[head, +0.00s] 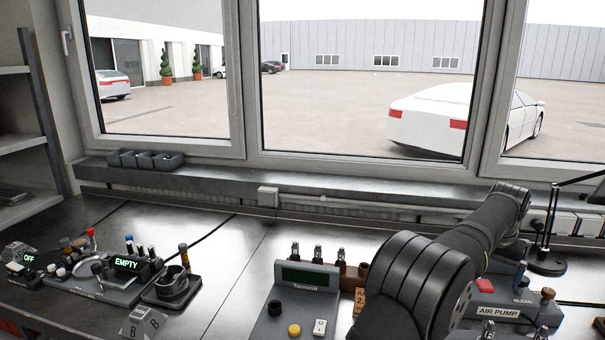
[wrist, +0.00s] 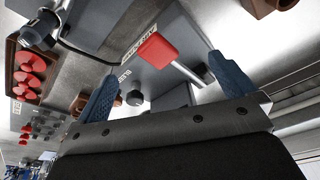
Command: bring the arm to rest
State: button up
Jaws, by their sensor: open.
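My gripper (wrist: 162,67) shows in the wrist view with its two blue fingers spread apart and nothing between them that I can see gripped. A red block-shaped handle (wrist: 155,52) on a metal rod lies beyond the fingers, on a grey device; whether a finger touches it I cannot tell.
An air pump unit (head: 497,312) stands right of my arm, a grey console (head: 292,290) left of it. A panel with the EMPTY display (head: 127,263) is at the left. A lamp base (head: 545,262) stands at the right.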

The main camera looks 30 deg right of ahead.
jog(key=shift+f, duration=0.15)
jog(key=shift+c, duration=1.3)
jog(key=v, duration=0.3)
jog(key=d+v, duration=0.1)
jog(key=v, duration=0.2)
jog(key=shift+w+d, duration=0.1)
jog(key=shift+w, duration=0.05)
jog(key=c, duration=1.5)
jog(key=shift+r, duration=0.3)
jog(key=c, duration=0.3)
jog(key=shift+f, duration=0.2)
grip_shut()
jog(key=shift+a+x, duration=0.2)
jog(key=shift+x, duration=0.75)
jog(key=shift+a+x, duration=0.2)
jog(key=shift+x, duration=0.75)
jog(key=shift+a+x, duration=0.2)
jog(key=shift+x, duration=0.75)
jog(key=shift+f, duration=0.15)
